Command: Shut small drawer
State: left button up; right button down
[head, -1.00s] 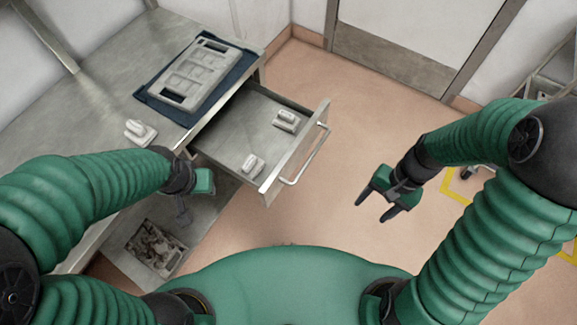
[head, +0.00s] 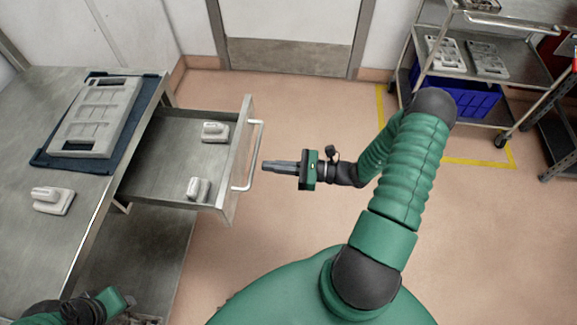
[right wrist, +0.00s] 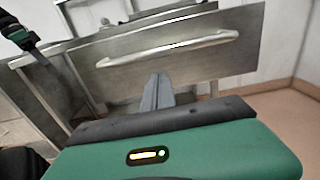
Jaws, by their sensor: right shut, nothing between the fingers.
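The small drawer (head: 160,185) stands pulled out from the steel table, with two pale grey moulded pieces (head: 214,131) (head: 198,189) inside. Its bar handle (head: 257,155) is on the front panel, which also shows in the right wrist view (right wrist: 120,77). My right gripper (head: 266,166) is shut and empty, pointing at the drawer front just right of the handle. In the right wrist view its closed fingers (right wrist: 157,90) lie just below the handle bar; contact cannot be told. My left gripper (head: 115,303) is at the bottom left, its fingers mostly out of sight.
On the table (head: 40,125) lie a dark blue mat (head: 128,135) with a grey mould (head: 95,118) and another grey piece (head: 52,200). A steel cart (head: 500,95) with a blue crate (head: 465,100) stands at the back right. The floor right of the drawer is open.

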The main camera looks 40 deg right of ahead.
aim_at(242, 163)
jog(key=x, duration=0.5)
jog(key=shift+a, duration=0.15)
jog(key=shift+w, duration=0.35)
pick_arm(q)
jog(key=shift+f, duration=0.15)
pick_arm(e)
jog(key=shift+a, duration=0.1)
